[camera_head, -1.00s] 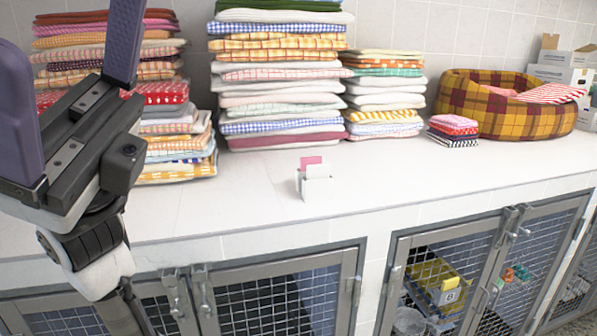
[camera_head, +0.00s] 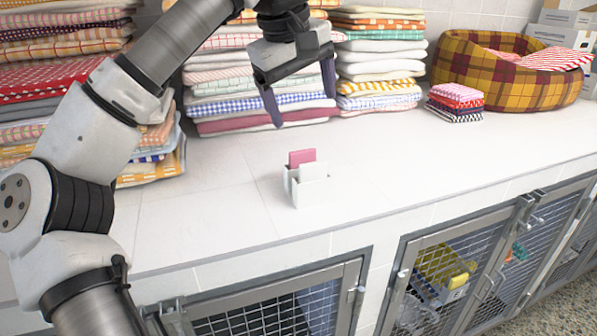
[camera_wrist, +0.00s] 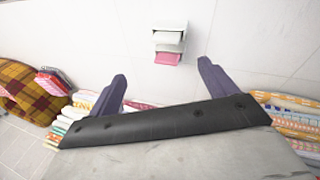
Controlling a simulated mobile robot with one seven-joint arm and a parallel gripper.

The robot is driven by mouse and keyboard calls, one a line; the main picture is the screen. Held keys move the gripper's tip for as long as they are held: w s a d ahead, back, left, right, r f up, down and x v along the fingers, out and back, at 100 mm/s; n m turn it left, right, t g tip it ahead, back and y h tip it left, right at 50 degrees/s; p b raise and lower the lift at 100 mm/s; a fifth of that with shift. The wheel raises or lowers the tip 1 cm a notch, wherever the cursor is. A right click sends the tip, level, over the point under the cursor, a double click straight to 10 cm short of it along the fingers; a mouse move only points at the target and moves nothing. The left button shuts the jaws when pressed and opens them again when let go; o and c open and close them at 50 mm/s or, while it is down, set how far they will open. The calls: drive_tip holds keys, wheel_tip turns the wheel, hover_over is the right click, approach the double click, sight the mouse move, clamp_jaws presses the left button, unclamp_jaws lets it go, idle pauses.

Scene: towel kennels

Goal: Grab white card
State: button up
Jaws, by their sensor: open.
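The white card (camera_head: 312,171) stands upright in a small white holder (camera_head: 311,192) on the white tiled counter. A pink card (camera_head: 301,157) stands behind it in the same holder. In the wrist view the holder (camera_wrist: 170,28) is at the top, with the white card (camera_wrist: 169,47) and the pink card (camera_wrist: 168,59) below its rim. My gripper (camera_head: 302,101) is open and empty, above and behind the holder, its fingers pointing down. In the wrist view its two fingers (camera_wrist: 162,84) are spread apart, clear of the cards.
Stacks of folded towels (camera_head: 260,85) line the wall behind my gripper. A plaid pet bed (camera_head: 500,82) and a small cloth stack (camera_head: 455,103) stand to the right. Wire-mesh kennel doors (camera_head: 440,280) lie below the counter edge. The counter around the holder is clear.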

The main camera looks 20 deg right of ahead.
hover_over(312, 164)
drive_tip(key=a, duration=0.1)
drive_tip(key=f, duration=0.8)
drive_tip(key=shift+s+a, duration=0.1)
drive_tip(key=shift+s, duration=0.3)
drive_tip(key=shift+a+p+x, duration=0.1)
drive_tip(key=shift+p+x, duration=0.35)
drive_tip(key=shift+x, duration=0.9)
drive_tip(key=shift+a+p+x, duration=0.15)
drive_tip(key=shift+p+x, duration=0.3)
drive_tip(key=shift+x, duration=0.85)
drive_tip(key=shift+s+f, duration=0.1)
drive_tip(key=shift+s, duration=0.1)
drive_tip(key=shift+c, duration=0.2)
drive_tip(key=c, duration=1.2)
